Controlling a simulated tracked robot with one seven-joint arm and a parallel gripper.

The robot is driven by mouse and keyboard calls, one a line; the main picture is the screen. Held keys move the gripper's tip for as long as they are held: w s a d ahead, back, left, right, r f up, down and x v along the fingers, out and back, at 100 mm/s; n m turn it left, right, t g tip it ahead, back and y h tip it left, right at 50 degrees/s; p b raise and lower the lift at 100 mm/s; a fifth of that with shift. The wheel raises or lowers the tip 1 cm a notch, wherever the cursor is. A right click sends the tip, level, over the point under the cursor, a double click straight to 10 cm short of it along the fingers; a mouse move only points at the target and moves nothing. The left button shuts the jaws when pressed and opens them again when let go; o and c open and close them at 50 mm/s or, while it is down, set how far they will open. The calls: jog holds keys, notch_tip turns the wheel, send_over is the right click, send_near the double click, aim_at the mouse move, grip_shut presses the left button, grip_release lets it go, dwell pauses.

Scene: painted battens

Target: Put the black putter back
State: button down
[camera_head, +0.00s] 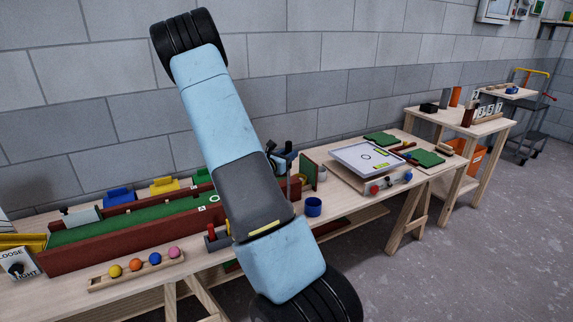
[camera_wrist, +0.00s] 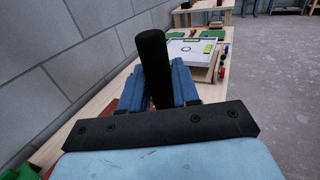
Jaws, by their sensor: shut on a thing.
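The black putter shows in the wrist view as a thick black upright handle (camera_wrist: 152,62) between the blue fingers of my gripper (camera_wrist: 158,88). The gripper is shut on it. In the head view my gripper (camera_head: 284,158) is partly hidden behind my arm, above the bench, with a dark upright piece beside it. The putter's lower end is hidden in both views. A green putting lane (camera_head: 130,222) with dark red walls lies on the bench at left. Its right end is behind my arm.
A wooden rack (camera_head: 137,271) with several coloured balls lies in front of the lane. A blue cup (camera_head: 313,207) stands right of my arm. A white tilted board (camera_head: 367,157) is farther right. A small red and grey item (camera_head: 216,238) sits near the bench's front edge.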

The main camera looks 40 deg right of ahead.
aim_at(288, 181)
jog(key=shift+w+d+f, duration=0.15)
jog(key=shift+d+f, duration=0.1)
jog(key=shift+f, duration=1.65)
jog(key=c, duration=0.8)
grip_release()
jog(key=shift+a, duration=0.1)
